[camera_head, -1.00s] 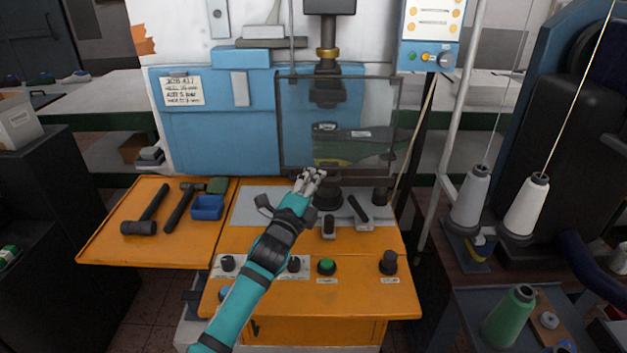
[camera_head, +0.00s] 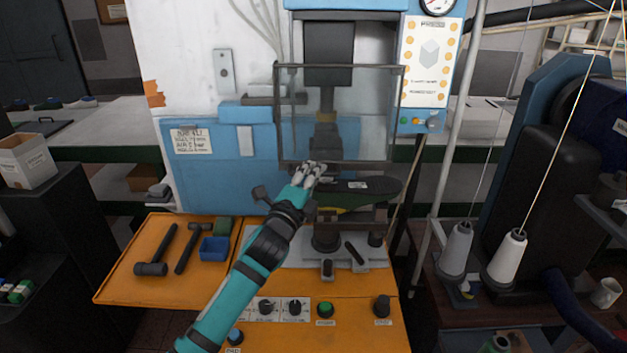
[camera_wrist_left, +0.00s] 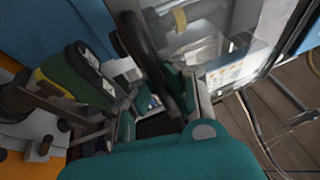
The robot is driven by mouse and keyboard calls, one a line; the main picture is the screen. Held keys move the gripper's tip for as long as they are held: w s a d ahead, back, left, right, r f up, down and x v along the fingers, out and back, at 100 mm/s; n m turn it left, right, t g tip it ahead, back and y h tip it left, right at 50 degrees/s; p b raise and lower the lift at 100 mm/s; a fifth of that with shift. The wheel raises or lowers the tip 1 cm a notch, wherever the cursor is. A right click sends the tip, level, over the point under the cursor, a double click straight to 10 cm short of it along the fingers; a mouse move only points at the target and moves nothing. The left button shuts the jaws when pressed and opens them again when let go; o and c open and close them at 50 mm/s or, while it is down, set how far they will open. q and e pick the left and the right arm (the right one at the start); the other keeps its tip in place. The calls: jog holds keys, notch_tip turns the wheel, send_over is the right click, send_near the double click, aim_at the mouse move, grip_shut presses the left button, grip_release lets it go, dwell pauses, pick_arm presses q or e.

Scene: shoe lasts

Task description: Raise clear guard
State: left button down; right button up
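The clear guard (camera_head: 345,110) is a see-through panel in a dark frame on the front of the blue and white press. Its lower edge hangs just above a dark green shoe last (camera_head: 365,187). My left gripper (camera_head: 314,170) is at the lower edge of the guard, left of its middle. In the left wrist view, a dark bar of the guard (camera_wrist_left: 150,55) runs down between the fingers (camera_wrist_left: 165,100), which look closed around it. The exact contact is partly hidden. The last also shows in the left wrist view (camera_wrist_left: 80,75). My right gripper is not in view.
An orange tray (camera_head: 120,288) with hammers and a blue box (camera_head: 214,249) is at left. Knobs and a green button (camera_head: 325,310) sit on the orange front panel. White thread cones (camera_head: 507,258) and a dark machine stand at right.

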pick_arm(q)
notch_tip(320, 180, up, 2)
jog(key=shift+p, duration=0.3)
jog(key=c, duration=1.4)
grip_release()
jog(key=shift+f, duration=0.1)
jog(key=shift+s+a+f, duration=0.15)
jog(key=shift+s, duration=0.15)
jog(key=v, duration=1.1)
jog(key=shift+s+a, duration=0.1)
jog(key=shift+s, duration=0.1)
